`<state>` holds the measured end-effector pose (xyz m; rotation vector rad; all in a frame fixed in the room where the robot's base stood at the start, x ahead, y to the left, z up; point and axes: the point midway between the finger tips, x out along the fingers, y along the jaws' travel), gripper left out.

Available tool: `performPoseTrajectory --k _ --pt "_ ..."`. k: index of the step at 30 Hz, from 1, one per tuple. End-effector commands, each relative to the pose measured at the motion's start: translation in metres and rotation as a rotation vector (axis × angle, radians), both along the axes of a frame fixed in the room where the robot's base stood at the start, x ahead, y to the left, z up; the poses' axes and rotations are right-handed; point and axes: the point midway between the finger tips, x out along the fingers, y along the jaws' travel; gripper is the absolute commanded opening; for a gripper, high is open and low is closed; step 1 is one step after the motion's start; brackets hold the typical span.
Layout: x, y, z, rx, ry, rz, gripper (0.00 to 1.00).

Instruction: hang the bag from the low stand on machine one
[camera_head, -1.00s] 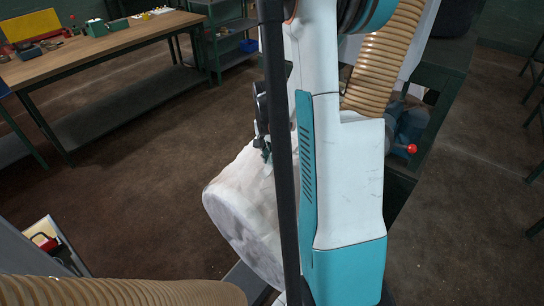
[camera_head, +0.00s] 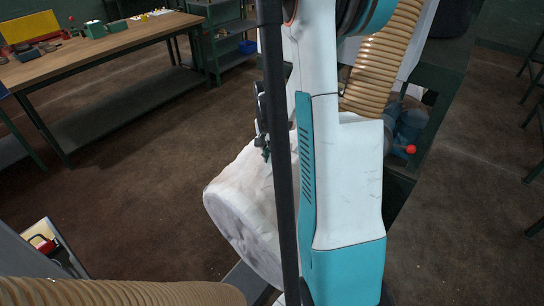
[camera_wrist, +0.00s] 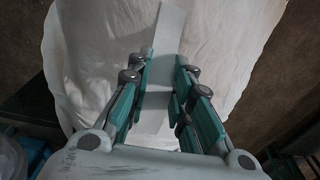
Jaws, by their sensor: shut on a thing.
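The white bag (camera_head: 243,206) hangs tilted at the middle of the head view, partly hidden behind a dark upright post and my white and teal arm. My gripper (camera_wrist: 161,92) is in the wrist view, its teal fingers shut on the bag's pale strap, which runs up between them. The bag's white cloth (camera_wrist: 95,55) fills most of that view behind the fingers. In the head view my gripper (camera_head: 262,148) shows only as dark parts at the top of the bag. I cannot tell which structure is the low stand or machine one.
A wooden workbench (camera_head: 95,45) with small items stands at the upper left, beside a green shelf (camera_head: 228,40). A dark green frame with a red knob (camera_head: 411,149) is right of my arm. Brown floor (camera_head: 130,170) lies open between the bench and the bag.

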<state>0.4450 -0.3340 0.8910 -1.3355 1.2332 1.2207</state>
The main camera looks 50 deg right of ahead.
Motion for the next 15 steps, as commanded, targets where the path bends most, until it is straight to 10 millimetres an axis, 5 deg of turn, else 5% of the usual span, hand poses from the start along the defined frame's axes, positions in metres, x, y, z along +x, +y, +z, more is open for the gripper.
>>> performPoseTrajectory --k 15 --pt "0.001 -0.015 0.001 0.0 0.0 -0.001 0.0"
